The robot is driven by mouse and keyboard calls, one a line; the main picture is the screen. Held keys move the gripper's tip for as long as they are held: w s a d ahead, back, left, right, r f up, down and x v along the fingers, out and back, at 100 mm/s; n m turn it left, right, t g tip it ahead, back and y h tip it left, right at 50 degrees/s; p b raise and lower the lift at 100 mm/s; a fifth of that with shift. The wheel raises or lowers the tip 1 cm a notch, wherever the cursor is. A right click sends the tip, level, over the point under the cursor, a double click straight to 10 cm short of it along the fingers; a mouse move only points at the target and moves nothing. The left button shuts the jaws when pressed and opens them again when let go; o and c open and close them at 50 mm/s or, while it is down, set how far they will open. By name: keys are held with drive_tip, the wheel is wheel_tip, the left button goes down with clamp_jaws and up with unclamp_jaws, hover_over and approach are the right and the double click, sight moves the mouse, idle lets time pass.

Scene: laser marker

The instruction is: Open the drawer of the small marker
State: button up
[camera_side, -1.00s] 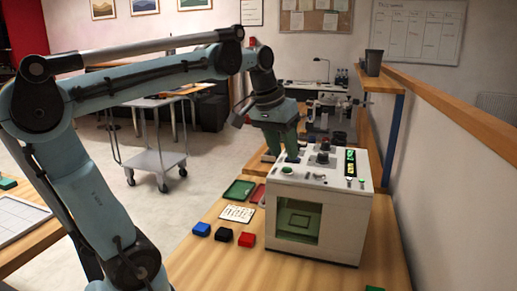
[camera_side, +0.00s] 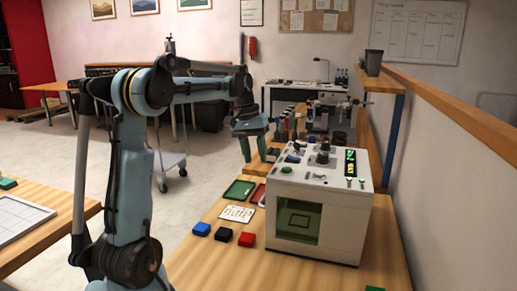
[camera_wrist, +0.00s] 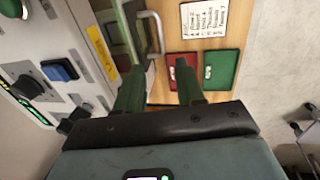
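The small marker (camera_side: 318,205) is a white box with a green window and a top panel of knobs, buttons and a lit display. In the wrist view its panel (camera_wrist: 45,55) fills the left side, with a blue button. A metal bar handle (camera_wrist: 152,32) stands out beside the marker; I take it for the drawer's handle. The drawer looks shut, though I cannot be sure. My gripper (camera_side: 257,155) hangs beyond the marker's left back edge. In the wrist view my gripper (camera_wrist: 160,68) is open and empty, its left finger near the handle, not around it.
A red tray (camera_wrist: 182,70), a green tray (camera_wrist: 221,68) and a written card (camera_wrist: 204,18) lie on the wooden table. A wooden-topped partition (camera_side: 445,110) stands right of the marker.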

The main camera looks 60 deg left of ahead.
sight(263, 197)
drive_tip(key=f, duration=0.4)
drive_tip(key=w+d+f, duration=0.1)
drive_tip(key=f, duration=0.6)
drive_tip(key=shift+w+d+f, duration=0.25)
drive_tip(key=shift+w+f, duration=0.05)
drive_tip(key=shift+f, duration=0.1)
drive_tip(key=shift+c, duration=0.2)
clamp_jaws()
